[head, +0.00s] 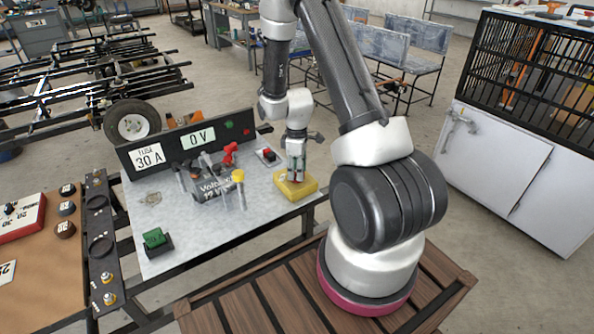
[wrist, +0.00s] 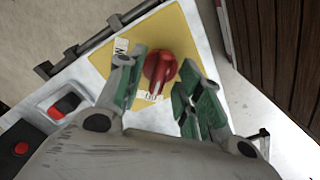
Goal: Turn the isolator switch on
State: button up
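The isolator switch is a yellow box (head: 308,187) at the right end of the grey bench, below my gripper (head: 296,178). In the wrist view its yellow top (wrist: 185,32) carries a red rotary knob (wrist: 158,66). The knob's handle points down toward a small white label (wrist: 150,96); another label (wrist: 121,46) sits at its upper left. Label text is too small or covered to read fully. My gripper's green-padded fingers (wrist: 163,62) are apart, one on each side of the knob. The left finger is very close to it; I cannot tell whether it touches.
A black panel (head: 167,153) reading "FUSE 30 A" and "0 V" stands along the bench's back edge. A red rocker switch (head: 269,155) sits beside the yellow box.

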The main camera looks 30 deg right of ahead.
jog(key=shift+f, duration=0.2)
grip_shut()
